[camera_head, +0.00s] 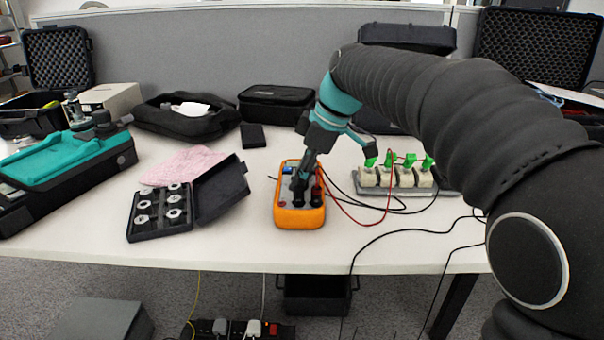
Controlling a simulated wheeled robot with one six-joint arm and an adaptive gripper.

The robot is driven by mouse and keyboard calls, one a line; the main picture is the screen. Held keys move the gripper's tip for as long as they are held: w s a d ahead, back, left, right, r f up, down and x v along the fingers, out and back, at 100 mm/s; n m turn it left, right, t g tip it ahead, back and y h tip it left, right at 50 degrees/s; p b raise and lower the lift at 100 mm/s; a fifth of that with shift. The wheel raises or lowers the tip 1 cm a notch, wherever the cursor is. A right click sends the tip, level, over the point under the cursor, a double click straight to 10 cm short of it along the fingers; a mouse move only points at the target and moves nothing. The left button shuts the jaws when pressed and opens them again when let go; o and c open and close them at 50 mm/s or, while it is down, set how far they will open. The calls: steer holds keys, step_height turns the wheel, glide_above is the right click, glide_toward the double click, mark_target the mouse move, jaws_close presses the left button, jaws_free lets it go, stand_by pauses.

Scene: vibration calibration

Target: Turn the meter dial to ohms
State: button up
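The orange multimeter (287,217) lies on the white table near its front edge, in the middle of the view. Black and red leads run from it to the right. My gripper (302,190) points down over the middle of the meter, where its fingers hide the dial. Its fingertips look close to or on the meter's face; I cannot tell whether they touch the dial. The fingers look close together, but their gap is too small to judge. The dial's setting is hidden. A bit of the blue-lit screen (288,170) shows at the meter's top left.
An open black case of metal pieces (160,233) stands left of the meter, with a pink cloth (183,165) behind. Pale blocks with green clips (398,178) stand right. A black case (280,104) and small black box (253,136) are behind. Loose leads cross the right front.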

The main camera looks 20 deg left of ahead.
steer(key=shift+c, duration=0.3)
steer(key=c, duration=1.1)
steer(key=shift+m, duration=0.3)
steer(key=m+t, duration=0.1)
steer(key=m, duration=0.2)
steer(key=shift+s, duration=0.15)
steer(key=shift+m+t+h, duration=0.4)
steer(key=shift+m+t, duration=0.5)
steer(key=shift+m, duration=1.2)
